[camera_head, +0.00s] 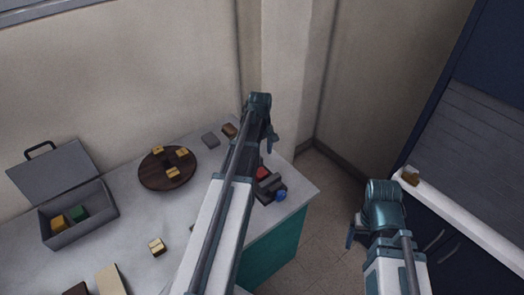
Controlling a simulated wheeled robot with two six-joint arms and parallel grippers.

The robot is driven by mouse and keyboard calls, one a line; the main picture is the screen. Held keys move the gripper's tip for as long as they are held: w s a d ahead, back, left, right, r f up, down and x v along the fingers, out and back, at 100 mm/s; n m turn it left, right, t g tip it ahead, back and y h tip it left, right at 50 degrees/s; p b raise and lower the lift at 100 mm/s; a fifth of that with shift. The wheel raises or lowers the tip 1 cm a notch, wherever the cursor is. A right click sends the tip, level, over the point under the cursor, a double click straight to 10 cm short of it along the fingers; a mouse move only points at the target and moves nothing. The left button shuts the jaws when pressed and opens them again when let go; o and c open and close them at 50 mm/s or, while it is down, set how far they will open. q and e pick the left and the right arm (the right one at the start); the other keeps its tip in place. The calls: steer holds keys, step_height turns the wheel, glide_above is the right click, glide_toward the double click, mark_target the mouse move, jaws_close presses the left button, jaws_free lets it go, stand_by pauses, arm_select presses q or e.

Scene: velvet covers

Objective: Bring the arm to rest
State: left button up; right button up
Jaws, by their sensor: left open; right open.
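My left arm reaches from the bottom middle up over the table, and my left gripper (271,139) is at its far end, above the table's back right part. It is open, with no object seen in it; part of it is hidden behind the arm. My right gripper (353,232) is at the lower right, over the floor between the table and the blue cabinet. It is open and mostly hidden by its own wrist; I see nothing held.
The pale table (130,240) bears an open grey box (80,228) holding blocks, a round brown board (152,183) with several small yellow-brown pieces, and a dark item with red and blue parts (266,187). A blue cabinet (440,225) with a pale ledge stands right.

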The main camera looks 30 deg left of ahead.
mark_target(261, 172)
arm_select(q)
steer(key=shift+f, duration=0.15)
step_height(261, 172, down, 12)
steer(key=b, duration=1.2)
steer(key=shift+r, duration=0.2)
step_height(261, 172, up, 13)
steer(key=p, duration=1.3)
step_height(261, 172, down, 14)
steer(key=b, duration=1.3)
steer(key=shift+r, duration=0.25)
step_height(261, 172, up, 11)
steer(key=p, duration=1)
step_height(261, 172, down, 3)
steer(key=shift+r+b, duration=0.15)
steer(key=shift+b, duration=0.85)
